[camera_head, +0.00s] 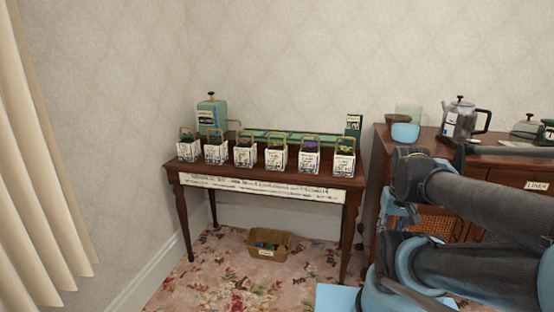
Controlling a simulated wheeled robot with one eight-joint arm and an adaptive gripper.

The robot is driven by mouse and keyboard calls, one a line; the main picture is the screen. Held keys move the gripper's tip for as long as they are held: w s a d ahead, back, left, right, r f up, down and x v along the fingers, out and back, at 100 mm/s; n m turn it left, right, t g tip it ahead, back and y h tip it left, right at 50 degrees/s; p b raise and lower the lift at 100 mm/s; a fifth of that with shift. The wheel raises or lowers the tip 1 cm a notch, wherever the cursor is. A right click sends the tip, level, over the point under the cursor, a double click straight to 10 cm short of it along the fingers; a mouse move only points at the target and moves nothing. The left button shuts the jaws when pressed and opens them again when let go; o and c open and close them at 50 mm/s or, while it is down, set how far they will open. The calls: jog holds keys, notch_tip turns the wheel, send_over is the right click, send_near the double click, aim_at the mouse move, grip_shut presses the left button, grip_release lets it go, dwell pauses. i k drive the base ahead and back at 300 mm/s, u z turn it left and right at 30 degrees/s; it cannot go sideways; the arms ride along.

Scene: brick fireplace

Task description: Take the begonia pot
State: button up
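Several small white pots with printed labels and arched handles stand in a row along the front of a dark wooden side table (184,168). They include the far-left pot (188,151), one with reddish flowers (276,160), one with purple flowers (310,161) and the far-right pot (344,165). The labels are too small to read, so I cannot tell which pot is the begonia. My arm is folded at the right of the view, away from the pots. I cannot make out my gripper.
A green canister (210,115) and a long green tray (262,134) are behind the pots. A cardboard box (258,252) sits under the table. A wooden cabinet (480,172) at right bears a blue bowl (405,132) and a metal coffee pot (460,120). Carpet in front is clear.

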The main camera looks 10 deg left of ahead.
aim_at(276, 154)
jog(key=z, duration=1.6)
jog(key=k, duration=0.9)
jog(key=u, duration=1.6)
jog(key=i, duration=1)
